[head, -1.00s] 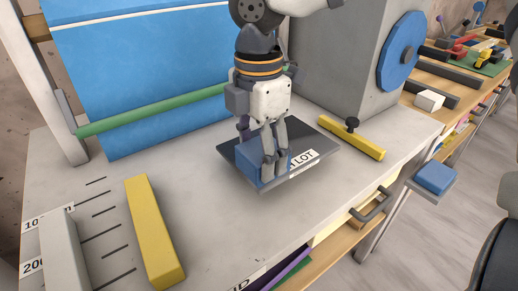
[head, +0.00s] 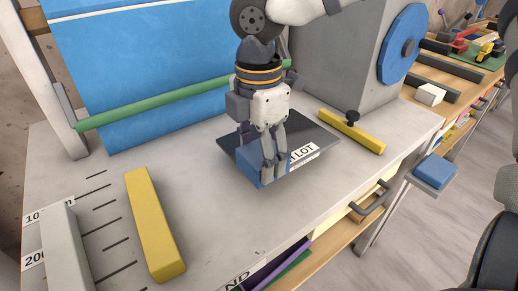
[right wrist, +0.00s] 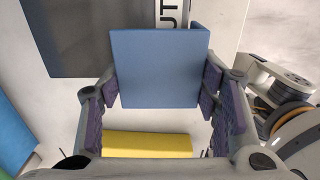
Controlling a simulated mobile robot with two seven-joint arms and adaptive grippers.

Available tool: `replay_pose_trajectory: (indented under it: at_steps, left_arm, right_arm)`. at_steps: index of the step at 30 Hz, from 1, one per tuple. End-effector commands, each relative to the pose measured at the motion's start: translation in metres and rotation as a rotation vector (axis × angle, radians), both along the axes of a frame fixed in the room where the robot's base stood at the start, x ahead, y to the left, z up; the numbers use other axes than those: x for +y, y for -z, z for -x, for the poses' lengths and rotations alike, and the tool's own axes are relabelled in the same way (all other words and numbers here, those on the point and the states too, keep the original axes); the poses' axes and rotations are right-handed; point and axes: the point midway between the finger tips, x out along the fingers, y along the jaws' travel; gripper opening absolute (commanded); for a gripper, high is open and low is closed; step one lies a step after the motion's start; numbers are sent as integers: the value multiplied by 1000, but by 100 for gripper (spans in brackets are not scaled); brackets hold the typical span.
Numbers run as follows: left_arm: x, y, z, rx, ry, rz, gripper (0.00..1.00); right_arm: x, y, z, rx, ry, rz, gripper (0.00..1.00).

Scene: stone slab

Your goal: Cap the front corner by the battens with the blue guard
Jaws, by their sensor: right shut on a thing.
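The blue guard (head: 249,165) is in my right gripper (head: 270,170), at the near front corner of the dark slab (head: 301,137). The right wrist view shows the guard (right wrist: 160,70) between both fingers, covering a corner of the slab (right wrist: 85,40). I cannot tell whether it is seated on the corner or just over it. The fingers hide part of it in the head view. The battens, one yellow (head: 154,222) and one pale grey (head: 65,250), lie to the left. The yellow one also shows in the right wrist view (right wrist: 148,144). My left gripper is out of view.
A yellow bar with a black knob (head: 352,131) lies right of the slab on the pale bench (head: 205,215). A green rod (head: 160,104) crosses before a blue sheet behind. A blue block (head: 436,172) sits on a side ledge. Bench between battens and slab is clear.

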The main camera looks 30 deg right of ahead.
Motion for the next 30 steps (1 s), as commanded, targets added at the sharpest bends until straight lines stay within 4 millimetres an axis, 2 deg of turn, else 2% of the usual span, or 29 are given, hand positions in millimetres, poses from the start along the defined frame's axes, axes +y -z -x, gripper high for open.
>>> replay_pose_trajectory:
  at_steps: [18,19,22,30]
  left_arm:
    - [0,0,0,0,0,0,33]
    - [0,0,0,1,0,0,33]
    - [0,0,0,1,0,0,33]
    - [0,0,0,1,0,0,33]
  right_arm:
    - [0,16,0,2,-1,0,34]
    - [0,16,0,1,-1,0,59]
    - [0,16,0,1,-1,0,80]
    - [0,16,0,1,-1,0,80]
